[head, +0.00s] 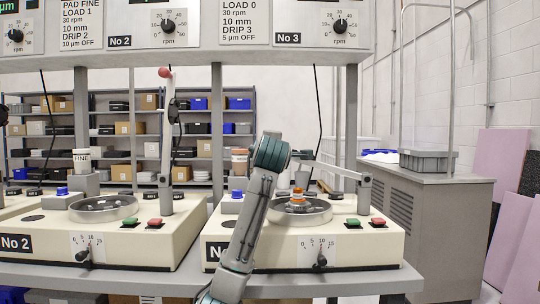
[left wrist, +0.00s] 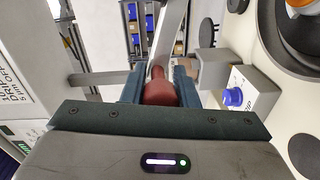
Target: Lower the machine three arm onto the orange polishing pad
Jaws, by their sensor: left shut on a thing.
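Machine three's arm (head: 335,169) is a pale bar pivoted on a post at the right of machine No 3. It runs left above the round metal bowl, its left end slightly higher than its pivot. Below it, the bowl (head: 320,211) holds an orange and white piece (head: 298,195), probably at the polishing pad; the orange also shows at the corner of the left wrist view (left wrist: 299,4). My left gripper (left wrist: 160,88) is shut on the arm's dark red knob (left wrist: 160,94). In the head view my wrist hides the knob and fingers. My right gripper is not in view.
Machine No 2 (head: 100,245) stands left, its arm (head: 169,130) raised upright with a red knob. A blue-capped box (left wrist: 233,97) sits close to my left gripper. The control panel (head: 185,25) hangs overhead. A grey cabinet (head: 430,225) stands right.

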